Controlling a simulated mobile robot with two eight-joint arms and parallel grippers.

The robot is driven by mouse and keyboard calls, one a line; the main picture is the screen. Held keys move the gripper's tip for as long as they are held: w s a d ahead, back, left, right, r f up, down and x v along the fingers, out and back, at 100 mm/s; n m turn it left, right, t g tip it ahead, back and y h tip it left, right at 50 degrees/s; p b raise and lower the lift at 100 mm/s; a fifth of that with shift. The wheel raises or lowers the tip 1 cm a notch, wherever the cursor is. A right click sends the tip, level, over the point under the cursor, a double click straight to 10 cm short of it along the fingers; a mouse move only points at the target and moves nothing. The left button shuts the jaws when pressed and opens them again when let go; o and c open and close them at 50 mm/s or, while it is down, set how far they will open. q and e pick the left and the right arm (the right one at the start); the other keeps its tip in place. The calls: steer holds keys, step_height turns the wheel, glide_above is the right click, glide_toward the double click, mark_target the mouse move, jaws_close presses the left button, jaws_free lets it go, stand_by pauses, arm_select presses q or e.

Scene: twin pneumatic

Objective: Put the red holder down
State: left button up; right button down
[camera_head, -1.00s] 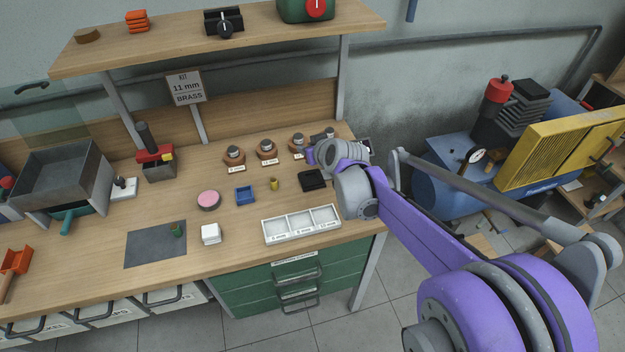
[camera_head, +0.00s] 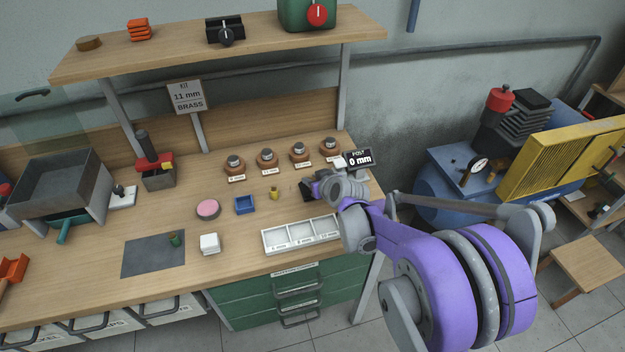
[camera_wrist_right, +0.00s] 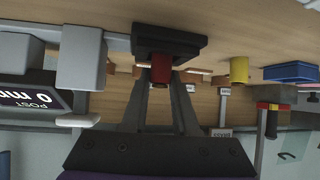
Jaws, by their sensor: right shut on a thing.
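The red holder (camera_wrist_right: 161,70) shows in the wrist view between the fingers of my right gripper (camera_wrist_right: 162,80), which is shut on it. The wrist picture is upside down. The holder is right at a black square block (camera_wrist_right: 185,45) on the bench; I cannot tell whether it rests on it. In the head view my right gripper (camera_head: 322,186) is low over the black block (camera_head: 306,190), covering most of it, and the holder is hidden there. My left gripper is not in view.
A display reading "POST 0 mm" (camera_head: 360,159) stands close behind my right gripper. A white three-part tray (camera_head: 300,233) lies in front. A yellow piece (camera_head: 274,193) and blue tray (camera_head: 244,205) are to the left. Several brown round stands (camera_head: 267,157) line the back.

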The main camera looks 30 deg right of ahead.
steer(key=shift+f, duration=0.2)
steer(key=c, duration=0.7)
jaws_free()
steer(key=shift+r, duration=0.1)
steer(key=shift+r, duration=0.1)
